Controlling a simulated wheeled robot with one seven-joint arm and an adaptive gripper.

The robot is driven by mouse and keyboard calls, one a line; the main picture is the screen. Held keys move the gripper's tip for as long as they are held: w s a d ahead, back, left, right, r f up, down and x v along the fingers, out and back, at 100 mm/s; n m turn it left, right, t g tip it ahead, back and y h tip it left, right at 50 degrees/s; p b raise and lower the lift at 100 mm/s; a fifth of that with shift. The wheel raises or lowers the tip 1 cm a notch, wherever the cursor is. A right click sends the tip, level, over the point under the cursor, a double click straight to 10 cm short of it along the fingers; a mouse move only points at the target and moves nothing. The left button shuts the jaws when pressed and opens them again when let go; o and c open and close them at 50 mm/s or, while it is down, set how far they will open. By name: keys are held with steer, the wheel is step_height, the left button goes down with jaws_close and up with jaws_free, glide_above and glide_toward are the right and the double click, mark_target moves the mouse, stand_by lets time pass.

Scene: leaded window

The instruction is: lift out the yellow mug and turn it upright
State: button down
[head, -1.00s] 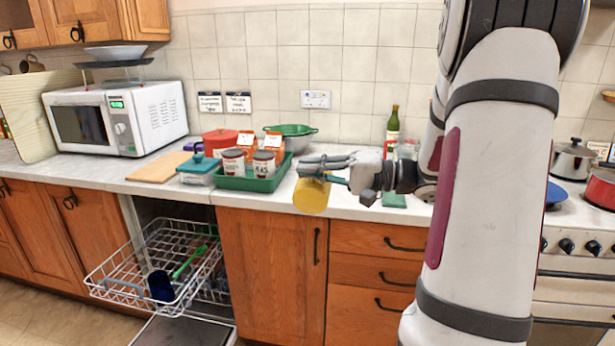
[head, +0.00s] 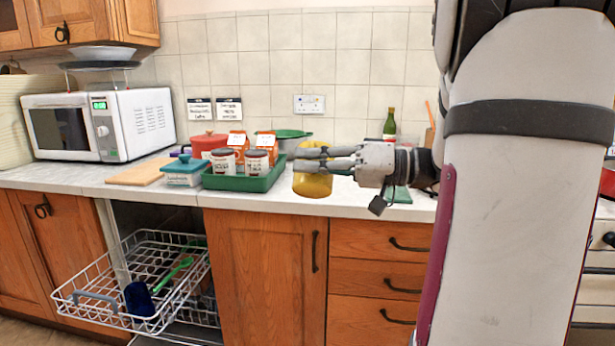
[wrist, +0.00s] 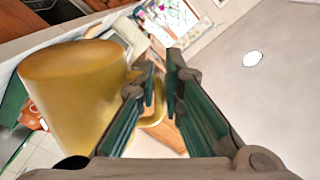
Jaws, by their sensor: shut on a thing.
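The yellow mug (head: 313,183) is held by my gripper (head: 312,160) in front of the counter's edge, just right of the green tray. In the wrist view the mug (wrist: 75,95) fills the left side, and its handle passes between the fingers of my gripper (wrist: 160,85). The fingers are shut on the handle. In the head view the fingers lie level across the upper part of the mug and hide some of it. The mug's body looks close to upright; its opening is not clearly seen.
The dishwasher rack (head: 130,285) is pulled out at lower left, with a dark blue mug (head: 139,298) and a green utensil (head: 172,274) in it. The green tray (head: 240,180) holds jars and cartons. A wooden board (head: 142,171) lies left of it. A green bottle (head: 390,125) stands behind my gripper.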

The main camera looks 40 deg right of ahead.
mark_target(310, 187)
steer(key=shift+s+a+f+n+b, duration=0.1)
steer(key=shift+f+n+b, duration=0.8)
steer(key=shift+b, duration=1.7)
steer(key=shift+w+a+f+n+b, duration=0.1)
steer(key=shift+f+n+b, duration=0.4)
steer(key=shift+n+b, duration=1.45)
steer(key=shift+s+f+n+b, duration=0.1)
steer(key=shift+f+n+b, duration=0.5)
steer(key=shift+b, duration=2.65)
steer(key=f+n+b, duration=0.1)
steer(key=n+b, duration=0.1)
steer(key=b, duration=0.1)
steer(key=shift+b, duration=0.3)
